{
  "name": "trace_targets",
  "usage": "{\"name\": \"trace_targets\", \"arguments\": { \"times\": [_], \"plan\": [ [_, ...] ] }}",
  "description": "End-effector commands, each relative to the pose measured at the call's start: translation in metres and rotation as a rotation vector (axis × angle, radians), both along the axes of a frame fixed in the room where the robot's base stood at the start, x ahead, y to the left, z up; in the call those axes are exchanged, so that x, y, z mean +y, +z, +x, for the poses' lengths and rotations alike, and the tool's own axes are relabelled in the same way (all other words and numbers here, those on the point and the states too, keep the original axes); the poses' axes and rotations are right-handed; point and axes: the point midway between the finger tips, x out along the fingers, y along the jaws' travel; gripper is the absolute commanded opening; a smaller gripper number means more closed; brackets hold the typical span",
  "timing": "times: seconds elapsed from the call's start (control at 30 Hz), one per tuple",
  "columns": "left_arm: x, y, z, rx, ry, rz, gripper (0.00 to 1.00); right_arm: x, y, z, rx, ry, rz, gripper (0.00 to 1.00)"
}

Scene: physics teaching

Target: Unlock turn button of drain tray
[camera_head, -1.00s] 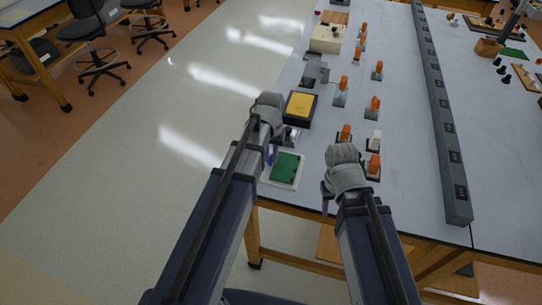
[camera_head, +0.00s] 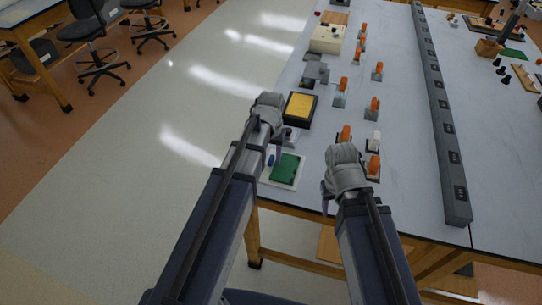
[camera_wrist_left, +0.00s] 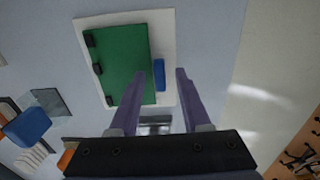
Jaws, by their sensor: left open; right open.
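A green panel (camera_head: 288,167) with black hinge-like blocks along one edge lies on a white plate (camera_head: 273,180) at the table's near left corner. It also shows in the left wrist view (camera_wrist_left: 117,65). A blue turn button (camera_wrist_left: 159,74) lies beside the panel's edge, its long side parallel to that edge. My left gripper (camera_wrist_left: 162,74) is open, with one purple finger on each side of the button in the picture; whether they touch it or hover above cannot be told. My right gripper (camera_head: 327,200) is open and empty near the table's front edge, right of the plate.
Several orange-topped devices (camera_head: 345,135) stand to the right and further back. A long grey socket strip (camera_head: 445,120) runs along the table.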

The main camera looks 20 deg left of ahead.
Motion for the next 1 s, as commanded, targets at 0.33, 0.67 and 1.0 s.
{"name": "trace_targets", "arguments": {
  "times": [0.33,0.67,1.0],
  "plan": [
    [0.0,0.043,0.0,0.0,0.0,0.0,0.47,0.0,0.043,0.0,0.0,0.001,0.0,0.5],
    [0.0,0.075,0.0,0.0,0.0,0.0,0.47,0.0,0.075,0.0,0.0,0.002,0.0,0.5],
    [-0.001,0.073,-0.001,0.0,-0.001,0.0,0.47,0.0,0.073,0.0,0.0,0.002,0.0,0.5]
  ]
}}
